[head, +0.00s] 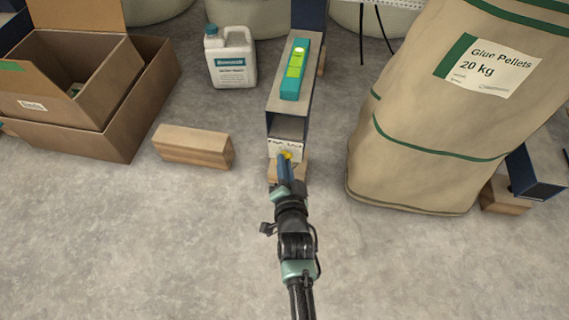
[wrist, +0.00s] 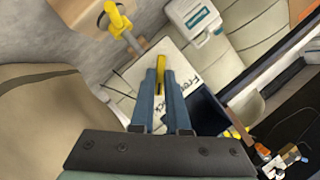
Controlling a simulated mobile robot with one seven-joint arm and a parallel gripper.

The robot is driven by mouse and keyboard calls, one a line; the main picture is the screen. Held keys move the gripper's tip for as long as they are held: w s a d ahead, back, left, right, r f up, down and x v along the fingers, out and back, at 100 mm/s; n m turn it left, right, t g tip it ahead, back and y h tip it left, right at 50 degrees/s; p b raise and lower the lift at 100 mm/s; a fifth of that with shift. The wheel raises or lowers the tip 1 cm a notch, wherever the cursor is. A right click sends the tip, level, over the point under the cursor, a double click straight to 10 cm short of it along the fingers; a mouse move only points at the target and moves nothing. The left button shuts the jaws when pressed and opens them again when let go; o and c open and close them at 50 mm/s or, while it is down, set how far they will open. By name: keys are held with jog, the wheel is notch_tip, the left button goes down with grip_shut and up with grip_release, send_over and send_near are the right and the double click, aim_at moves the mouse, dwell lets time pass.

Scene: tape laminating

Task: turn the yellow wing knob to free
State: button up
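The yellow wing knob (wrist: 160,76) shows as a narrow yellow strip between my blue fingertips in the wrist view. In the head view a bit of the knob (head: 287,155) shows at the tip of my gripper (head: 286,164). My gripper (wrist: 161,82) looks shut on the knob, with a finger against each side. Behind it is a white label plate (wrist: 180,62) with black lettering; "Free" is partly readable and the rest is partly covered. The plate (head: 279,147) is on the near end of a long dark blue beam. My fingers hide most of the knob.
A large glue pellet sack (head: 430,130) stands close right. The near floor is clear.

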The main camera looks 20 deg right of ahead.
grip_shut()
jog(key=shift+w+a+r+p, duration=0.1)
jog(key=shift+r+p, duration=0.2)
jog(key=shift+p, duration=0.9)
jog(key=p, duration=0.2)
jog(key=n+p, duration=0.1)
jog(key=p, duration=0.1)
jog(key=shift+w+r, duration=0.1)
jog(key=shift+r, duration=0.15)
jog(key=shift+w+a+f+n+g+h+p, duration=0.15)
jog(key=shift+n+g+h+p, duration=0.3)
jog(key=shift+n+g+h, duration=0.95)
jog(key=shift+s+a+f+n+g+h+p, duration=0.2)
jog(key=shift+n+h+p, duration=0.5)
jog(key=shift+n, duration=1.65)
jog(key=shift+w+a+f+n+g+h+p, duration=0.2)
jog(key=shift+n+g+h, duration=0.4)
jog(key=shift+n+h, duration=1)
jog(key=shift+n, duration=0.45)
jog(key=o, duration=0.6)
grip_release()
